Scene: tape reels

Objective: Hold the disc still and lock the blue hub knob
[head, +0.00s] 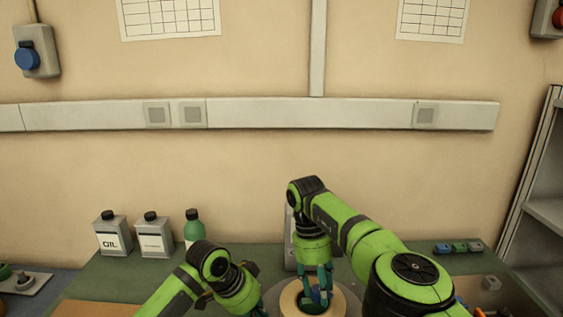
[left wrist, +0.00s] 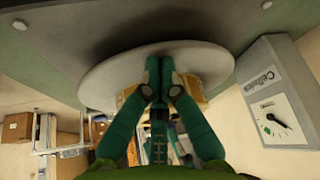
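A pale disc (head: 342,301) with a tan ring shows at the bottom of the head view, its near part cut off. My right gripper (head: 315,300) points down over its middle. The blue hub knob is hard to pick out among the teal fingers, and I cannot tell whether they grip it. My left gripper is partly cut off at the lower edge. In the left wrist view its fingers (left wrist: 160,62) are together, with no visible gap, and overlap a grey disc (left wrist: 105,85). I cannot tell whether the tips touch it.
Two grey cans (head: 113,234) and a green bottle (head: 193,228) stand at the back left of the green bench. Small coloured blocks (head: 459,247) lie at the back right. A grey box with a dial (left wrist: 275,110) shows in the left wrist view.

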